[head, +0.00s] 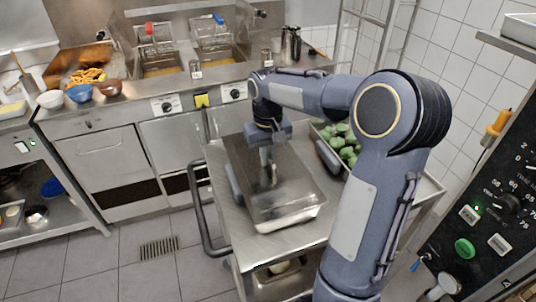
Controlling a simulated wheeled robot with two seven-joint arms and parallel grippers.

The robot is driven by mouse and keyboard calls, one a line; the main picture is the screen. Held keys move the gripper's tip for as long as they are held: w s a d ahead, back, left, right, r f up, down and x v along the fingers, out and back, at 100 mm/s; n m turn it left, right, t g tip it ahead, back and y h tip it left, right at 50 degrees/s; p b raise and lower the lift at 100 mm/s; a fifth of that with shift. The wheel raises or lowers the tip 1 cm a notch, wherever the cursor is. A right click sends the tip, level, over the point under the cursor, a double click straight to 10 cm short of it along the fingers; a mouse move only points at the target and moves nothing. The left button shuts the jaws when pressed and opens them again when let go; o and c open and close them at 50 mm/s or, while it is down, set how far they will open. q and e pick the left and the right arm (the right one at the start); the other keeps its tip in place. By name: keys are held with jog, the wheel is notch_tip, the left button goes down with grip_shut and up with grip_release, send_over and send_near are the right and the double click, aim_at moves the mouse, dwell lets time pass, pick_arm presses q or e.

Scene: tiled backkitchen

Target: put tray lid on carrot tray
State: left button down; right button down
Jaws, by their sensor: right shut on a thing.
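The tray lid (251,158) is a flat grey metal sheet, held over a metal tray (290,224) on the trolley. The lid covers most of that tray, so its contents are hidden and I cannot see carrots. I cannot tell whether the lid rests fully on the rim or hovers slightly above it. My right gripper (269,172) points down and is shut on the lid near its middle. My left gripper is not in view.
The trolley (230,211) has a dark push handle (201,225) at its left. A tray of green vegetables (345,146) stands at the back right, partly behind my right arm. A lower-shelf tray (281,281) shows below. Fryers (160,64) line the back.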

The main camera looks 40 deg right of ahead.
jog(key=c, duration=1.5)
grip_release()
jog(key=shift+f, duration=0.1)
notch_tip(320, 180, up, 13)
jog(key=p, duration=0.1)
jog(key=s+a+f+t+y, duration=0.1)
jog(key=s+a+f+t, duration=0.1)
jog(key=s+a, duration=0.3)
jog(key=s+a+f+n+t+y, duration=0.1)
jog(key=s+a+f, duration=0.4)
jog(key=s, duration=0.3)
jog(key=s+a+f+t+y, duration=0.1)
jog(key=s+a+f+t, duration=0.1)
jog(key=s+a, duration=0.4)
jog(key=shift+s+f+n+t+y, duration=0.35)
jog(key=shift+s+f, duration=0.25)
jog(key=shift+f, duration=0.25)
